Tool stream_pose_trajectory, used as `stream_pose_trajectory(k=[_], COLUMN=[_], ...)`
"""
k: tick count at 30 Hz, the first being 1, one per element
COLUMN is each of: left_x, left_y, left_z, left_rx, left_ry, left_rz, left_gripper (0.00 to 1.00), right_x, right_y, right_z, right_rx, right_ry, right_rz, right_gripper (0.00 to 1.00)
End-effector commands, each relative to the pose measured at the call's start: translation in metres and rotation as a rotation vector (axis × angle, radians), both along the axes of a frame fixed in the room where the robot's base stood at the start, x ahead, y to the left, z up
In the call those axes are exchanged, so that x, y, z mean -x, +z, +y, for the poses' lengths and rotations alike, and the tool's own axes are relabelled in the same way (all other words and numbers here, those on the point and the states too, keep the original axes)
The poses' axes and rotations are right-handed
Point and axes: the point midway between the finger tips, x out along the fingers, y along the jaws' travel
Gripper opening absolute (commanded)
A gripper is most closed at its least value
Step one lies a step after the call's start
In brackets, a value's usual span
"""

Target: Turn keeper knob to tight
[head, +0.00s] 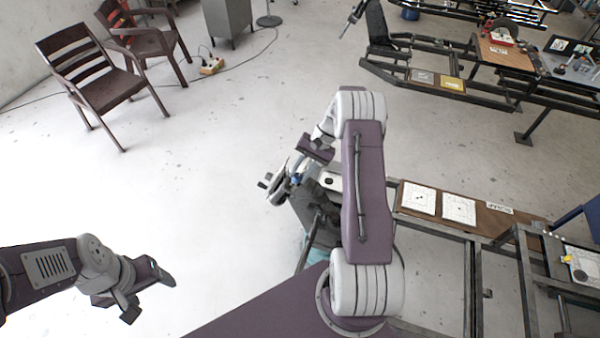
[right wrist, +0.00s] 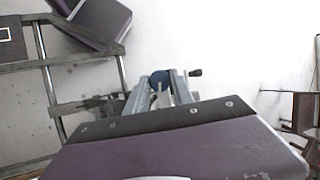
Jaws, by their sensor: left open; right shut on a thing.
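The keeper knob appears to be the blue round part (right wrist: 160,80) between the two grey fingers of my right gripper (right wrist: 158,92) in the right wrist view. The gripper is shut on it, though the large purple wrist body hides the near part of the hold. In the head view, a small blue patch of the knob (head: 297,181) shows by my right gripper (head: 288,181), at the far end of the dark suspension frame. Any tight marking is too small to see. My left gripper (head: 148,293) is open and empty above the floor at lower left, far from the knob.
A small black handle (right wrist: 195,73) sticks out right of the fingers. A brown board (head: 475,222) with white printed cards lies on the metal frame at right. Brown chairs (head: 95,75) and a grey cabinet (head: 228,20) stand at the back. The floor at left is clear.

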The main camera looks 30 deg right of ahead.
Motion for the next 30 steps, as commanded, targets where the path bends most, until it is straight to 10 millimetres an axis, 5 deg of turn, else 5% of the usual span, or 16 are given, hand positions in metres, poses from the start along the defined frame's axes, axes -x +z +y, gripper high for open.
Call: stream_pose_trajectory(k=[14,15,16,26,30], left_x=[0.000,0.000,0.000,0.000,0.000], left_y=[0.000,0.000,0.000,-0.001,-0.009], left_z=[0.000,0.000,0.000,0.000,0.000], left_rx=[0.000,0.000,0.000,0.000,0.000], left_ry=[0.000,0.000,0.000,0.000,0.000], left_rz=[0.000,0.000,0.000,0.000,0.000], left_gripper=[0.68,0.68,0.68,0.68,0.68], right_x=[-0.002,-0.002,-0.002,-0.001,-0.001], right_y=[0.001,0.001,0.001,0.001,0.017], right_z=[-0.001,-0.001,-0.001,-0.001,-0.013], right_rx=[0.001,0.001,0.001,-0.002,0.002], right_ry=[-0.012,-0.012,-0.011,-0.010,-0.010], right_rz=[-0.004,-0.004,-0.003,-0.001,-0.005], right_gripper=[0.00,0.40,0.48,0.50,0.50])
